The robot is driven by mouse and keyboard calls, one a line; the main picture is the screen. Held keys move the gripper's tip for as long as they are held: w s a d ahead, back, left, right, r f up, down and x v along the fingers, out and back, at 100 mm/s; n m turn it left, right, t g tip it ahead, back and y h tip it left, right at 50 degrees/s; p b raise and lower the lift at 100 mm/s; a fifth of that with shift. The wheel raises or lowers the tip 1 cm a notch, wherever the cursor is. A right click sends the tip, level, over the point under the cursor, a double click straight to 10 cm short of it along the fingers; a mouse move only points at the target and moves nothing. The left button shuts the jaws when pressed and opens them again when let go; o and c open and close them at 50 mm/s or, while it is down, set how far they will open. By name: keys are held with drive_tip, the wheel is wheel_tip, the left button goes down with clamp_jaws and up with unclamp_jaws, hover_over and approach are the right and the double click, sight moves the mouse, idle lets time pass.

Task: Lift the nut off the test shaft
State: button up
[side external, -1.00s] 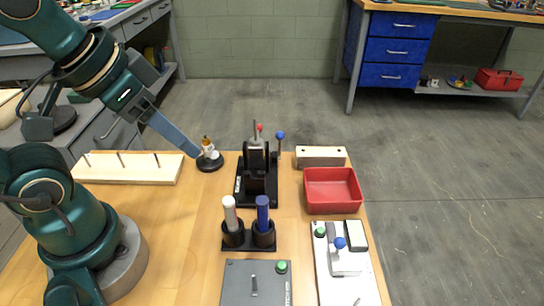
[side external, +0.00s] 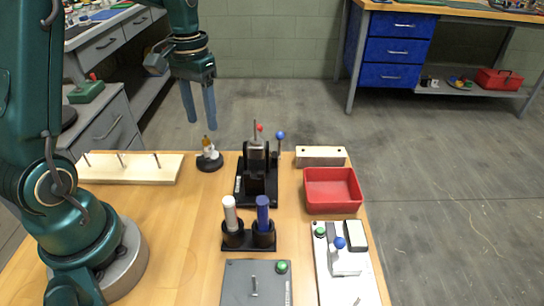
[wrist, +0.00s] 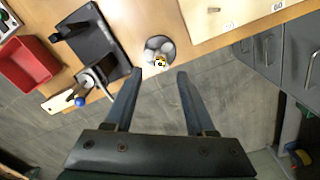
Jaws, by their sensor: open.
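A small upright unit stands on a round black base (side external: 209,163) near the far edge of the table. It has a white body and a brass-coloured piece at its top, which looks like the nut (side external: 207,140) on its shaft. The shaft itself is too small to make out. My gripper (side external: 201,118) is open and empty, with its two long blue-grey fingers pointing down above this unit, apart from it. In the wrist view, the nut (wrist: 160,63) appears between and just beyond the spread fingertips (wrist: 160,72), with the black base around it.
A wooden board with three pegs (side external: 110,175) lies to the left. A black lever fixture (side external: 257,185) stands close on the right, then a red bin (side external: 332,206) and a wooden block (side external: 320,157). A holder with white and blue cylinders (side external: 248,245) is nearer the front.

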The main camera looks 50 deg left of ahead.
sight(206, 141)
drive_tip(key=shift+f, duration=2.3)
clamp_jaws()
